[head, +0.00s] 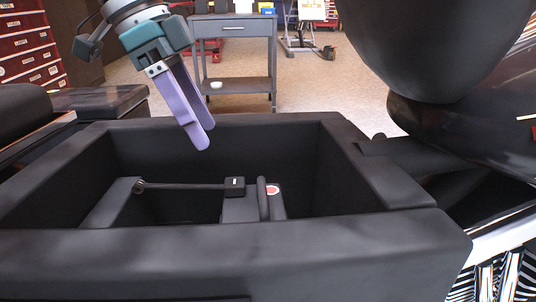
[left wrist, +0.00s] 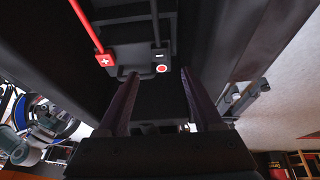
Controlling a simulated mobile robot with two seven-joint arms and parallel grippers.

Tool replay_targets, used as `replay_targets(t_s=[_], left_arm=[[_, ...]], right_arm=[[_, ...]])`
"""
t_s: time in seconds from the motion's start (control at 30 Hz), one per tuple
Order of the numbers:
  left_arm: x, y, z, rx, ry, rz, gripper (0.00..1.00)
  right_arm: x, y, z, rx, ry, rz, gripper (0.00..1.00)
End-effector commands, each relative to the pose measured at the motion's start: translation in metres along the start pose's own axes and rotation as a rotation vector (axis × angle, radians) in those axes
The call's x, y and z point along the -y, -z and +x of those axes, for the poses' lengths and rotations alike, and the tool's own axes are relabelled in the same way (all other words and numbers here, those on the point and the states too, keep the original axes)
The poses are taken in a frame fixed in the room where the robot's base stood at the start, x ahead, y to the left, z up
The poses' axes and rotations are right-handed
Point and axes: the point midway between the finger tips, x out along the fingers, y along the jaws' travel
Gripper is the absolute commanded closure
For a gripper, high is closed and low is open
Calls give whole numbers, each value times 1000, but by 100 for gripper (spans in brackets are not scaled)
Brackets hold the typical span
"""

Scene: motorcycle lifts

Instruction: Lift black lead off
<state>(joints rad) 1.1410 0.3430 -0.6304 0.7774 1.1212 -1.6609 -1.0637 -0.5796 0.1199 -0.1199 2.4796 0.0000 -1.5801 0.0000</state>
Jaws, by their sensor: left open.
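The black lead (head: 185,186) is a thin dark bar inside the open black compartment. It runs from a ring at the left to a black end block with a white mark (head: 235,186), which sits on the battery (head: 240,208). In the left wrist view the black lead (left wrist: 155,20) ends at the minus-marked block (left wrist: 160,53), beside a round red spot (left wrist: 162,68). My left gripper (head: 205,138) is open and empty, tilted down over the compartment's far part, above and apart from the block. It also shows in the left wrist view (left wrist: 159,73). My right gripper is not in view.
A red lead (left wrist: 86,25) with a plus-marked red block (left wrist: 105,60) lies beside the black one. The compartment's walls (head: 220,245) surround the battery. A dark handle (head: 263,198) stands near the red spot. Motorcycle bodywork (head: 440,60) overhangs at right. A grey cart (head: 232,45) stands behind.

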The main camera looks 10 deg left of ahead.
Motion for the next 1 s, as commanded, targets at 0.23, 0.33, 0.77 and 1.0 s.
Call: replay_targets(t_s=[0.23, 0.33, 0.77, 1.0], left_arm=[[-1, -2, 52, 2, -4, 0, 32], [-1, -2, 69, 2, -3, -2, 32], [-1, 0, 90, 2, -1, -2, 32], [-1, 0, 90, 2, -2, -2, 49]], right_arm=[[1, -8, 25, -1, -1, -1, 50], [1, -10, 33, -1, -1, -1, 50], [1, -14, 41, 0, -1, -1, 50], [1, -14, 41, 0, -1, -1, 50]])
